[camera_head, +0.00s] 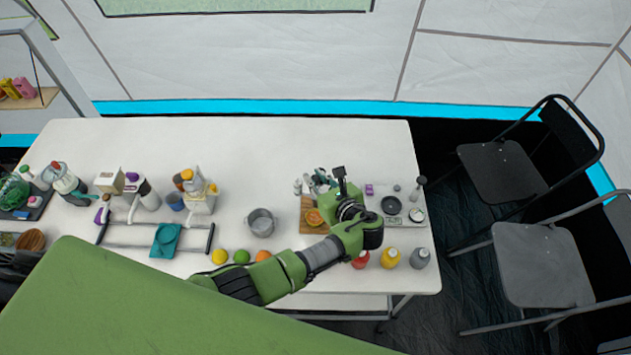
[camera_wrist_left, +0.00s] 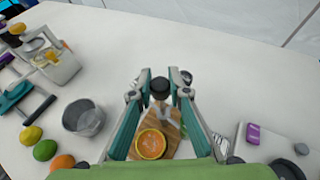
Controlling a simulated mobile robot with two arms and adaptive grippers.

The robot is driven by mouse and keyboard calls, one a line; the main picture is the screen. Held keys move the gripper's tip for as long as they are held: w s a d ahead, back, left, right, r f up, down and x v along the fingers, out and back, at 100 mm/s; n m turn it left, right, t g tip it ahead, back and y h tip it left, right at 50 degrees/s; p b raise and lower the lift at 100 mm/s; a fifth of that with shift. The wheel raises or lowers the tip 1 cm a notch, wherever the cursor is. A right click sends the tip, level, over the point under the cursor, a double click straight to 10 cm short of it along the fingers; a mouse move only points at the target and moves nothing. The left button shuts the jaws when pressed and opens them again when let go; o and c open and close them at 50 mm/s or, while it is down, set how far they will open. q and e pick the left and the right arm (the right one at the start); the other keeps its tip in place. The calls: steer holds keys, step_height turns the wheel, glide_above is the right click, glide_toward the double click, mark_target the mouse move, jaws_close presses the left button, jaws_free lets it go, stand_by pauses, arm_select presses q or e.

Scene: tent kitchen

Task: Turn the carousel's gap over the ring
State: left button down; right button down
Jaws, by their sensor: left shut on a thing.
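My left gripper (camera_wrist_left: 160,84) is shut on a dark round knob (camera_wrist_left: 160,90), which shows between its teal fingers in the left wrist view. In the head view this gripper (camera_head: 318,182) is above the right half of the white table, mostly hidden by my green wrist. The knob may belong to the carousel, but its body and gap cannot be made out behind my gripper. A wooden board (camera_wrist_left: 172,122) lies below, with a round orange item (camera_wrist_left: 151,144) on it, seen between my fingers. I cannot tell which thing is the ring. My right gripper is not in view.
A metal pot (camera_head: 261,222) stands left of the board. Lemon, lime and orange fruit (camera_head: 241,257) lie near the front edge. Small bottles (camera_head: 390,258) stand at the front right, by a light tray (camera_head: 379,216). The back of the table (camera_head: 270,145) is clear.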

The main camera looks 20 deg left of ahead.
arm_select(q)
steer(key=shift+n+g+y+b, duration=0.5)
steer(key=shift+n+g, duration=0.1)
steer(key=shift+n, duration=0.1)
steer(key=c, duration=1.9)
jaws_free()
step_height(320, 180, up, 10)
